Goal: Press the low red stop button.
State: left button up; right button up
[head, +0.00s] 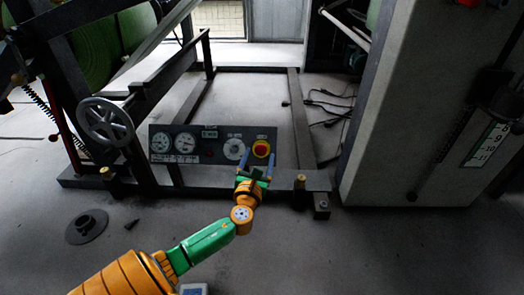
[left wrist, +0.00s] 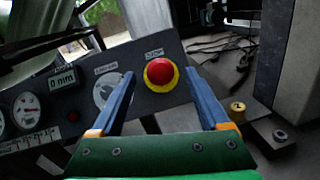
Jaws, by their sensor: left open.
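The red stop button (head: 261,148) sits in a yellow ring at the right end of a low dark control panel (head: 216,134). In the left wrist view the red button (left wrist: 159,71) lies straight ahead, between the lines of my two blue fingers. My left gripper (head: 255,165) is open and empty, just in front of and slightly below the button in the head view. In the left wrist view the fingertips (left wrist: 161,75) appear on either side of the button, and a gap to the panel seems to remain. My right gripper is not in view.
Gauges (head: 185,143) and a dial (head: 234,149) share the panel. A handwheel (head: 104,122) stands at the left. A tall grey cabinet (head: 385,120) stands at the right. Cables (head: 330,105) lie on the floor behind. A dark round disc (head: 87,227) lies on the front floor.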

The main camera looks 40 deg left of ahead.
aim_at(261, 149)
pick_arm(q)
jog(key=shift+b+x, duration=0.3)
jog(key=shift+x, duration=0.5)
jog(key=shift+w+a, duration=0.3)
jog(key=shift+w, duration=0.15)
grip_shut()
